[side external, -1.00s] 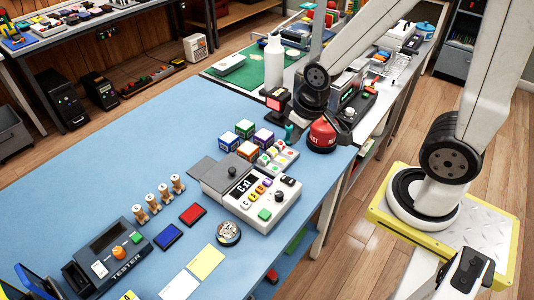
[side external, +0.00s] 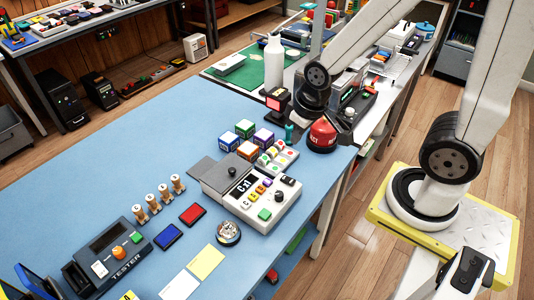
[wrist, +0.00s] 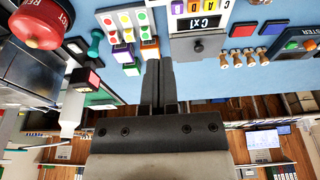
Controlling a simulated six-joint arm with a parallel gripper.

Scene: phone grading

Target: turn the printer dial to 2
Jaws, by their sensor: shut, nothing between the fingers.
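The white printer-like machine (side external: 238,197) stands on the blue table, with a display reading "Cx1" (side external: 243,187), coloured keys and a green button. A dark round dial (side external: 279,196) sits at its right side; its setting is too small to read. Another dark knob (side external: 233,172) is on its grey rear plate and also shows in the wrist view (wrist: 198,45). My gripper (wrist: 158,65) is shut and empty, apart from the machine. In the wrist view the machine is cut off at the top, and the dial is not seen.
Coloured cubes (side external: 245,128) and a pad of round buttons (side external: 276,157) lie behind the machine. A red dome button (side external: 322,133) and a teal peg (side external: 290,132) stand near the table's far right. The blue table (side external: 130,165) is clear behind the wooden pegs (side external: 165,193).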

